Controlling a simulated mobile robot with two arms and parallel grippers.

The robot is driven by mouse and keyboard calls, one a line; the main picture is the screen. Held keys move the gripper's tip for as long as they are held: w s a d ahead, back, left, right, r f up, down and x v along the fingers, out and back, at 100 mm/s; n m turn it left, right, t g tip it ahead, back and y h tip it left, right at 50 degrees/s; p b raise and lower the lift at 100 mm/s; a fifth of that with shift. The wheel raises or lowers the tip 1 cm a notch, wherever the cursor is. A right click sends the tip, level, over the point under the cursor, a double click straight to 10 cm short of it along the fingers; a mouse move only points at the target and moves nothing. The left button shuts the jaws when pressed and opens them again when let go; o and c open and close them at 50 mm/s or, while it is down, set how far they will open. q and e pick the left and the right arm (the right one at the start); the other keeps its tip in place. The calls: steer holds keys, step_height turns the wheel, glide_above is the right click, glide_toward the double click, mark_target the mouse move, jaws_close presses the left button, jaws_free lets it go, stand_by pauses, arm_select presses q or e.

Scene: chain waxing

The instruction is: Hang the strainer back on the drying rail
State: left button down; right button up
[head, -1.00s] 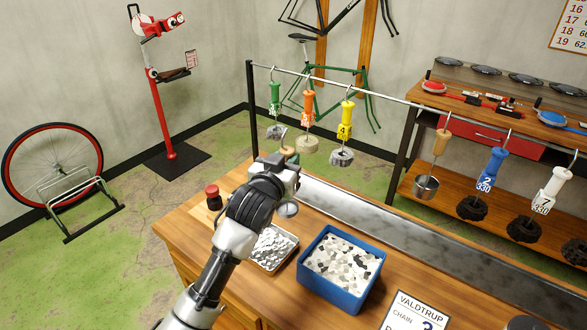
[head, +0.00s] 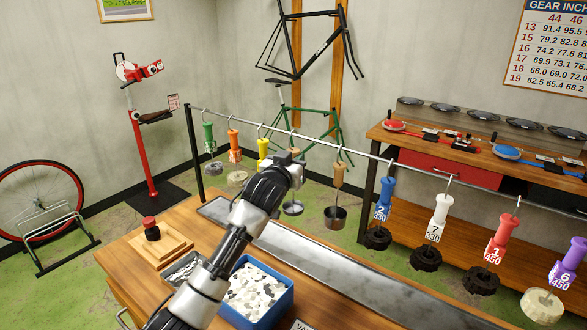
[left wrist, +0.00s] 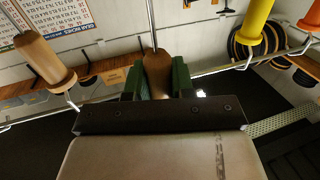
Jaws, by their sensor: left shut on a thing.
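My left gripper (head: 293,160) is at the drying rail (head: 325,146), shut on the wooden handle of the strainer. In the left wrist view the handle (left wrist: 157,73) sits between the green finger pads, with its thin metal rod running to the top edge. In the head view the strainer's round metal bowl (head: 292,208) hangs below the gripper. The gripper hides most of the handle, and I cannot tell whether its hook touches the rail. My right gripper is out of view.
Green (head: 208,135) and orange (head: 234,142) tools hang to the left. Blue (head: 384,197), white (head: 439,215), red (head: 498,238) and purple (head: 570,258) tools hang to the right. Below are a metal drip tray (head: 350,268) and a blue bin (head: 285,305) of pellets.

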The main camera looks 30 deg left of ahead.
arm_select(q)
steer(key=shift+w+d+f+b, duration=0.2)
steer(key=shift+w+f+b, duration=0.2)
steer(key=shift+w, duration=0.3)
steer(key=shift+w+d+f+b, duration=0.25)
steer(key=shift+w+b, duration=0.2)
steer(key=shift+w, duration=0.2)
steer(key=shift+w+d+f+b, duration=0.15)
steer(key=shift+w+f+b, duration=0.25)
steer(key=shift+w, duration=0.3)
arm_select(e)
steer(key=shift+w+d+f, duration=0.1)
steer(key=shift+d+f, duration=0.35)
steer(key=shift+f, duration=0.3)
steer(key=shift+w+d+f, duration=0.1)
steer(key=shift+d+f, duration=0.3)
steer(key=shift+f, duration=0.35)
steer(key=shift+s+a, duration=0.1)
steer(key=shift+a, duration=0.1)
